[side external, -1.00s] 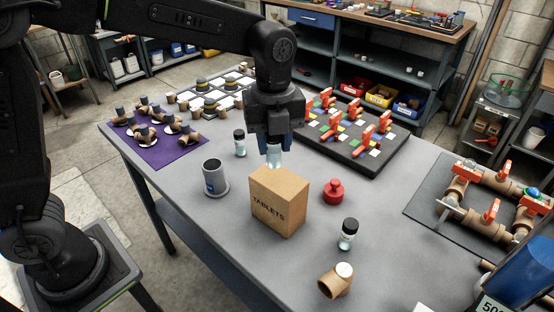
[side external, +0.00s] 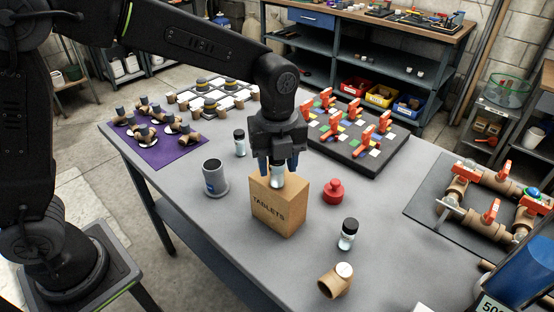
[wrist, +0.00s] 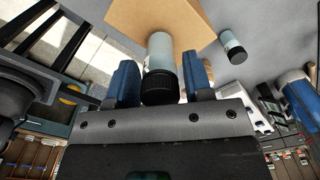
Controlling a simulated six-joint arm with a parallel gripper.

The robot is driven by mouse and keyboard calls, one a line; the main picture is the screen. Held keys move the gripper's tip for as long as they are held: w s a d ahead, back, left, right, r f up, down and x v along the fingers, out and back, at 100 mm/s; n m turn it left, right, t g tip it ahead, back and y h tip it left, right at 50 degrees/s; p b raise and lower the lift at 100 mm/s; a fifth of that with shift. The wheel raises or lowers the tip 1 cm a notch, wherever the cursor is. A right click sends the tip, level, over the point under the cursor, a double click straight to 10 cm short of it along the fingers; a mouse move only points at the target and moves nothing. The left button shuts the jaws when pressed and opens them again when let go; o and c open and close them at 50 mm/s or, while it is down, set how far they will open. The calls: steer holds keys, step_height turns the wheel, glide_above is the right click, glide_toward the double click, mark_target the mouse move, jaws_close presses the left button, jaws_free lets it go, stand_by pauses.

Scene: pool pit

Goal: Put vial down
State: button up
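My gripper (side external: 279,167) points down over the cardboard box marked TABLETS (side external: 280,207). Its two blue fingers are shut on a clear vial (side external: 277,180) with a black cap. The box (wrist: 160,18) also shows behind the vial in the wrist view.
Another black-capped vial (side external: 239,143) stands behind the box and one (side external: 347,234) at front right. A grey cup (side external: 213,178) is left of the box, a red knobbed piece (side external: 333,191) right. A brown pipe elbow (side external: 335,281) lies in front. Open tabletop lies between them.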

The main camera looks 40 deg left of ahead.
steer(key=shift+o, duration=1)
step_height(320, 180, up, 12)
steer(key=s+a+f+n+t, duration=0.2)
steer(key=s+a+n, duration=0.4)
steer(key=s+n, duration=0.3)
steer(key=s+a+f+n+t, duration=0.2)
steer(key=s+a+n, duration=0.4)
steer(key=n, duration=1)
steer(key=s+t, duration=0.1)
steer(key=s, duration=0.1)
steer(key=shift+s+a+t, duration=0.25)
steer(key=shift+s+t, duration=0.05)
steer(key=shift+s, duration=0.1)
steer(key=shift+o, duration=0.4)
